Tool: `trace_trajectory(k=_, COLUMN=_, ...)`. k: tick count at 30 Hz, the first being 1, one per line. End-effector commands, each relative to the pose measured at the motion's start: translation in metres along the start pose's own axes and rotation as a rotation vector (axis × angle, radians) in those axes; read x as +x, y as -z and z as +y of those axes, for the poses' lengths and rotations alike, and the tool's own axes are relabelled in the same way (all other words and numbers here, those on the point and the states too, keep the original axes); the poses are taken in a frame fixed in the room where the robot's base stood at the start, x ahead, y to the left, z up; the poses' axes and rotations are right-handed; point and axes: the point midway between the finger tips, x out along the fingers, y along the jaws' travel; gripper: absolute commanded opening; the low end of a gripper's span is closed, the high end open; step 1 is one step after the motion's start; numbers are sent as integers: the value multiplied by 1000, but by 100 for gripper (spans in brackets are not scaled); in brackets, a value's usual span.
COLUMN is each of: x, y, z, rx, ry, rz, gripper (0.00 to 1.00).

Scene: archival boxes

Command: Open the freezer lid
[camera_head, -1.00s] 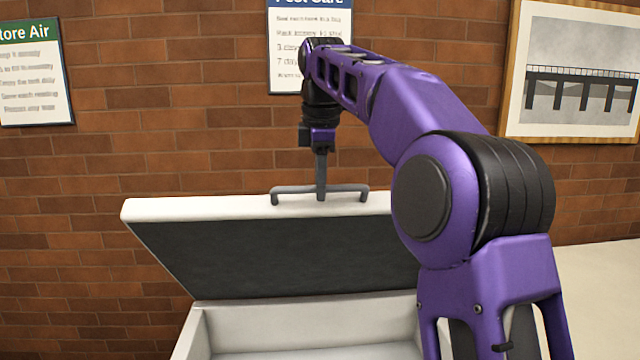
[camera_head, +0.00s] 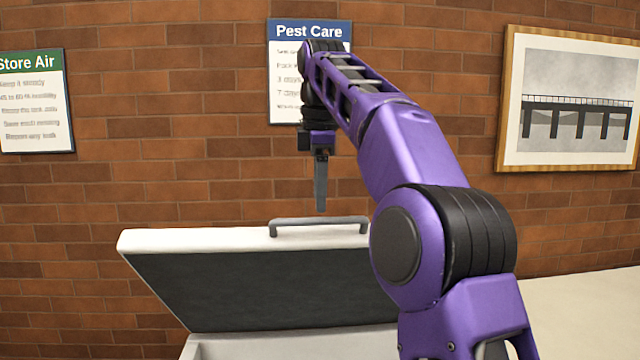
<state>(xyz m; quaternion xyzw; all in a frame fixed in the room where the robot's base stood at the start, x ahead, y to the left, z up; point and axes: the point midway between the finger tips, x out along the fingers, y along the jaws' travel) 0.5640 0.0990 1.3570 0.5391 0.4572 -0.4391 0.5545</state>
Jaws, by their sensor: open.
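The freezer lid (camera_head: 250,285) stands raised and tilted back, its dark underside facing me. A grey bar handle (camera_head: 290,222) runs along the lid's upper edge. The white freezer body (camera_head: 290,346) shows below the lid, cut off by the bottom of the view. My gripper (camera_head: 320,208) points down just above the handle, apart from it and empty. The jaws are seen edge-on, so the gap between them is hidden. My arm covers the right end of the lid.
A brick wall (camera_head: 110,200) stands behind the freezer. On it hang a green-headed sign (camera_head: 35,105), a "Pest Care" sign (camera_head: 285,80) behind my arm, and a framed bridge picture (camera_head: 570,100). A pale surface lies at the lower right.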

Motion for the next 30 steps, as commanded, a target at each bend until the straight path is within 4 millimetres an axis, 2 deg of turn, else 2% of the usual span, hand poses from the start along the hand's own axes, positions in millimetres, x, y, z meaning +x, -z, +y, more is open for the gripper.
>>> trace_trajectory(k=9, x=-17, y=0, z=0, rx=0, ry=2, rz=0, gripper=49)
trace_trajectory(k=20, x=-20, y=0, z=-1, rx=1, ry=2, rz=0, gripper=49)
trace_trajectory(k=23, x=-20, y=0, z=-1, rx=1, ry=2, rz=0, gripper=35)
trace_trajectory(k=28, x=-18, y=-3, z=2, rx=4, ry=-9, rz=-9, gripper=4)
trace_trajectory(k=29, x=-16, y=-6, z=4, rx=6, ry=-19, rz=-17, gripper=0)
trace_trajectory(k=30, x=-12, y=-11, z=9, rx=10, ry=-38, rz=-31, gripper=0)
